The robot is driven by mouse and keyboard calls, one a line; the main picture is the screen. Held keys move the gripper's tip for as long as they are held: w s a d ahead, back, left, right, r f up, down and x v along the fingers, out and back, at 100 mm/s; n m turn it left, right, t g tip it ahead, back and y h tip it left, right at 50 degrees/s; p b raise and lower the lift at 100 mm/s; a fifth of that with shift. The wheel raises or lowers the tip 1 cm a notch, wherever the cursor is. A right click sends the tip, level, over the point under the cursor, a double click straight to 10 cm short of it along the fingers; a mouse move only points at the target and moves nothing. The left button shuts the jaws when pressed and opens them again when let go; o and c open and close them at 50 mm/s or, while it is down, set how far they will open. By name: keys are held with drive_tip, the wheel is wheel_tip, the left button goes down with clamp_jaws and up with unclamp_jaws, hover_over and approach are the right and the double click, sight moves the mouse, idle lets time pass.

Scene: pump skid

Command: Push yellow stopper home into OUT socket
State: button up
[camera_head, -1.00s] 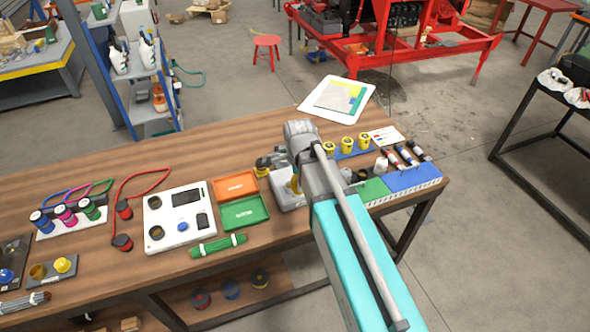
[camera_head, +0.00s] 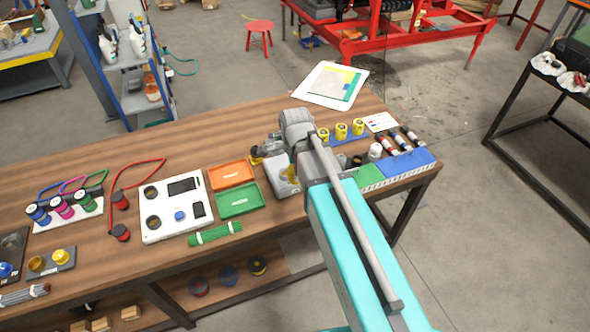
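A small yellow round piece (camera_head: 64,256) sits on a dark plate at the left, beside an open brass-coloured ring (camera_head: 37,264); it may be the yellow stopper. Another bit of yellow (camera_head: 290,172) shows at a light grey block (camera_head: 279,181) under my arm's end. I cannot tell which is the task's stopper, and no OUT label is readable. My arm reaches in from the lower right, and its grey wrist is over the right half of the bench, by the block.
A white panel (camera_head: 160,235), an orange tray (camera_head: 232,174) and a green tray (camera_head: 240,201) lie left of the block. Several yellow-and-black pieces (camera_head: 341,132) stand on a blue strip behind it. The bench's far left-middle surface is clear.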

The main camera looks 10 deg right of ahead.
drive_tip(key=w+d+f+b, duration=0.2)
drive_tip(key=w+d, duration=0.1)
drive_tip(key=w, duration=0.8)
drive_tip(key=w+d+f+b, duration=0.2)
drive_tip(key=w+d, duration=0.1)
drive_tip(key=w, duration=0.8)
drive_tip(key=shift+w+d, duration=0.25)
drive_tip(key=shift+w, duration=0.05)
drive_tip(key=shift+f, duration=0.15)
drive_tip(key=shift+f+b, duration=2.55)
drive_tip(key=shift+b, duration=0.1)
drive_tip(key=shift+f+b, duration=1.7)
drive_tip(key=shift+b, duration=0.05)
drive_tip(key=o, duration=1.2)
drive_tip(key=shift+o, duration=0.2)
